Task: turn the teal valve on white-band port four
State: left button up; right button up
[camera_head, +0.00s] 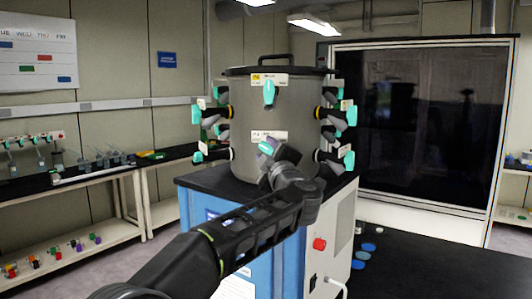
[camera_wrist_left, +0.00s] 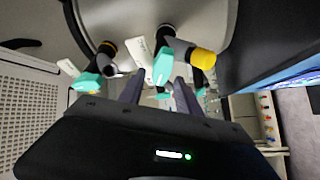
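The grey drum (camera_head: 245,120) carries valves with teal handles in two rows. Side ports of the upper row have yellow bands, and those of the lower row have white bands. The front lower teal valve (camera_head: 267,146) sits under a white label (camera_head: 269,135) whose number I cannot read. My left gripper (camera_head: 281,157) is in front of that valve and hides its port and band. In the left wrist view my left gripper (camera_wrist_left: 158,88) has its fingers apart, with a teal handle (camera_wrist_left: 162,66) around the gap between the tips. I cannot tell whether they touch. My right gripper is not in view.
Other teal valves stick out close by, such as the front upper one (camera_head: 269,93) and right lower one (camera_head: 349,160). The drum stands on a blue and white cabinet (camera_head: 342,240) with a red knob (camera_head: 319,244). A side bench (camera_head: 70,180) stands left.

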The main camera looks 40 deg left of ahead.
pick_arm(q)
jog(key=b+v, duration=0.2)
jog(key=v, duration=0.4)
jog(key=shift+s+d, duration=0.2)
jog(key=shift+d, duration=0.05)
jog(key=shift+f, duration=0.15)
